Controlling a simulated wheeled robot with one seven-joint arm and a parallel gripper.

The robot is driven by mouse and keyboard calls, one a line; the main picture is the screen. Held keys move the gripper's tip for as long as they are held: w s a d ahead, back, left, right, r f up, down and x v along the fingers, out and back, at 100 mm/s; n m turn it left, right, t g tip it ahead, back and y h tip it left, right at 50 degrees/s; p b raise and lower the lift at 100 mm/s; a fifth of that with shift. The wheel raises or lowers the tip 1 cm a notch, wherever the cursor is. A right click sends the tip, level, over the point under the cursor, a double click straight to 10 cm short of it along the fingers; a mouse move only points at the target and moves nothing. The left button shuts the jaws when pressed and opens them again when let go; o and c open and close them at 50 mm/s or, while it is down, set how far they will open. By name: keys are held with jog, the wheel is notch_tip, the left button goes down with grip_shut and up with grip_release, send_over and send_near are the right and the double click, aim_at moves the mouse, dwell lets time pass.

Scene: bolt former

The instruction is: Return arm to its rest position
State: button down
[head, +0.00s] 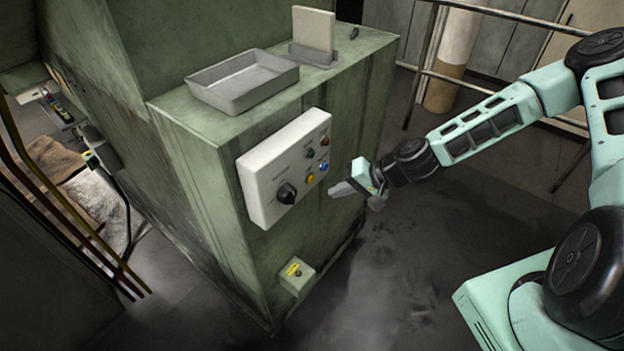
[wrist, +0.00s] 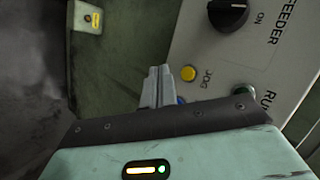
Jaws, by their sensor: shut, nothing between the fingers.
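My arm reaches in from the right in the head view, and my gripper (head: 341,190) is at the right side of the control panel (head: 262,185). In the wrist view my gripper (wrist: 160,72) is shut and empty, its two fingers side by side. Its tips are close to the yellow JOG button (wrist: 189,73) in that view; I cannot tell whether they touch the panel. The blue button (head: 324,167) shows just above the gripper in the head view. The black FEEDER knob (wrist: 228,14) is at the top right of the wrist view.
The green machine cabinet (head: 200,165) carries a grey tray (head: 243,97) and an upright pale plate (head: 313,28). A small box with a yellow label (head: 296,275) juts out low on the cabinet. A metal railing (head: 490,87) stands behind my arm. The floor (head: 410,260) below the gripper is clear.

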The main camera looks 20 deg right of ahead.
jog(key=shift+s+d, duration=0.3)
jog(key=shift+s, duration=0.15)
jog(key=s+a+r+n+g+h+b, duration=0.2)
jog(key=s+r, duration=0.6)
jog(key=s, duration=0.4)
jog(key=s+a+r+n+g+h+b, duration=0.3)
jog(key=s+a+r+n+h, duration=0.2)
jog(key=s+r+n, duration=0.4)
jog(key=s+a, duration=0.1)
jog(key=s, duration=0.3)
jog(key=shift+s+r+n+h+b, duration=0.2)
jog(key=shift+r+n+h+b, duration=0.1)
jog(key=shift+h+b, duration=0.1)
